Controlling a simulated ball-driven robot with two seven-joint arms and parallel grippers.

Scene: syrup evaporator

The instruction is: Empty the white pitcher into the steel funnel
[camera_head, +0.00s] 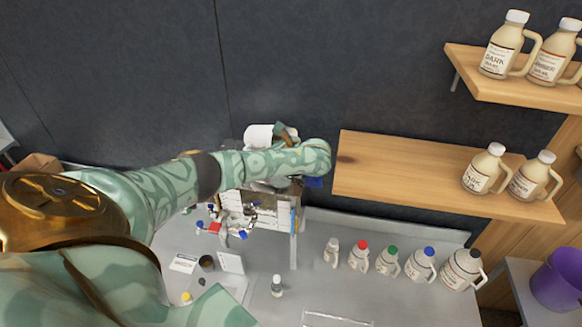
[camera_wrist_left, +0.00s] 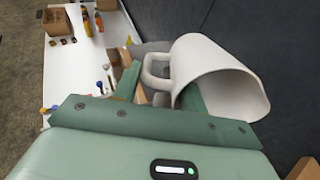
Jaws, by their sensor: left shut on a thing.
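The white pitcher (camera_head: 258,137) is at the far end of my left arm, high in front of the dark wall. In the left wrist view the pitcher (camera_wrist_left: 217,75) is large, with its wide mouth toward the lower right. My left gripper (camera_head: 284,133) is shut on the pitcher's handle; the fingers (camera_wrist_left: 160,88) show on either side of the handle loop in the wrist view. I cannot make out the steel funnel for sure; my forearm and the pitcher cover the area below. My right gripper is not in view.
The evaporator (camera_head: 252,210), with blue-handled valves, stands under my left forearm. A wooden shelf (camera_head: 400,170) is close to the right of my left wrist. Several capped jugs (camera_head: 387,260) line the counter's right side. A small bottle (camera_head: 277,286) and dark cup (camera_head: 206,262) stand nearer.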

